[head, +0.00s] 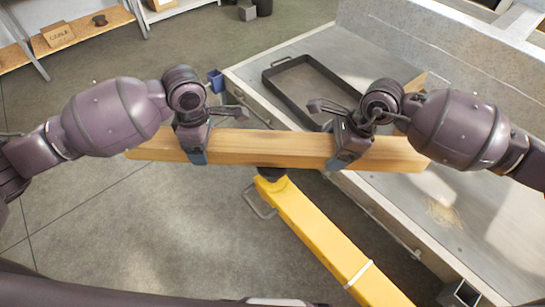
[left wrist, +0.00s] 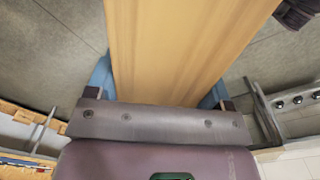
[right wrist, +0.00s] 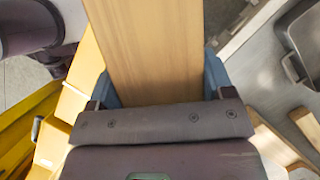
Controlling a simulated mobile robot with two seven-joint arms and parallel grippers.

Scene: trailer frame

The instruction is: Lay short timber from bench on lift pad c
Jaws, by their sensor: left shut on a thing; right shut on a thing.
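The short timber (head: 265,150) is a pale wooden beam lying level across the head view. My left gripper (head: 197,157) is shut on its left part, and my right gripper (head: 345,162) is shut on its right part. In the left wrist view the timber (left wrist: 190,50) runs between the blue finger pads; the right wrist view shows the timber (right wrist: 155,50) held likewise. A dark lift pad (head: 272,173) on a yellow lift arm (head: 320,240) shows just under the timber's middle, partly hidden by it. I cannot tell whether they touch, or whether it is pad c.
The grey metal bench (head: 480,225) stands at right, with a black tray (head: 300,85) on it. Other wood pieces (right wrist: 270,140) show in the right wrist view. A blue container (head: 216,80) is by the bench's far corner. Shelves (head: 65,40) stand far left; the floor at left is clear.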

